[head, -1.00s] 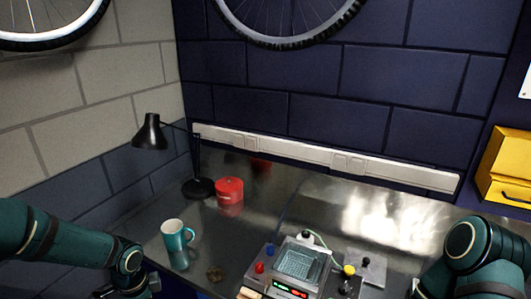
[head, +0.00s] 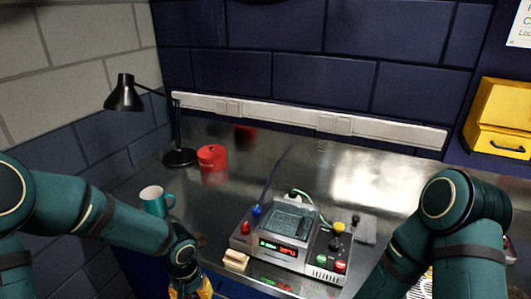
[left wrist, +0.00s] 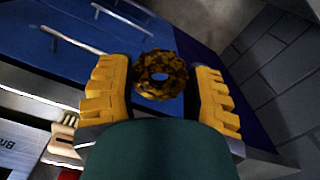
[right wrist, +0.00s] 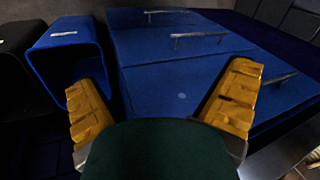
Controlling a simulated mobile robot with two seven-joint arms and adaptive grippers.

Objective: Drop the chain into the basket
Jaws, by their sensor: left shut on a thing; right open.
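The chain (left wrist: 160,75) is a coiled, rusty gold-brown ring in the left wrist view. My left gripper (left wrist: 163,88) is shut on it, with a yellow finger on each side. In the head view this gripper (head: 190,288) is at the bottom edge, in front of the bench, and the chain cannot be made out there. A mesh basket (head: 287,218) sits in the top of the grey cleaner (head: 310,258), to the right of my left gripper. My right gripper (right wrist: 165,85) is open and empty, facing blue drawers.
A teal mug (head: 153,201), a red tin (head: 211,158) and a black lamp (head: 124,95) stand at the bench's left. A pale block (head: 236,261) is at the cleaner's front left corner. In the right wrist view, a blue bin (right wrist: 66,52) stands beside the drawers (right wrist: 185,75).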

